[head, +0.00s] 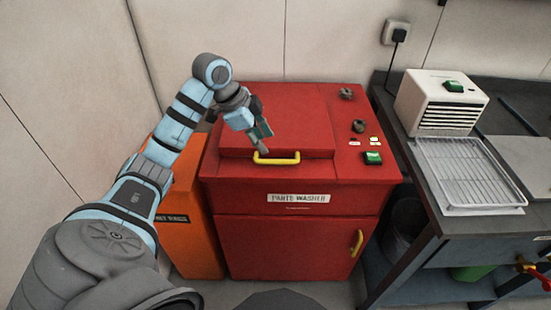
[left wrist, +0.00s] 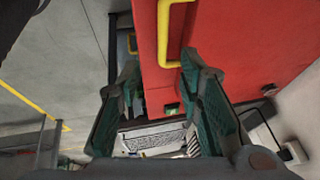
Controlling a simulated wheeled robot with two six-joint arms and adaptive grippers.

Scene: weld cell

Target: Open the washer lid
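The red parts washer (head: 250,200) stands against the wall, with its lid (head: 295,120) lying shut on top. The yellow lid handle (head: 280,161) is at the lid's front edge. My left gripper (head: 264,147) is just above the handle's left part, pointing down. In the left wrist view the two green fingers of my left gripper (left wrist: 160,72) are spread apart with nothing held. The handle (left wrist: 163,40) shows there close to the fingertips, nearer the right finger; I cannot tell whether they touch. My right gripper is not in view.
An orange bin (head: 190,215) stands against the washer's left side. Dark knobs and a green switch (head: 372,158) are on the washer's right top. A lower yellow door handle (head: 357,243) sticks out in front. A bench with a wire rack (head: 460,170) stands to the right.

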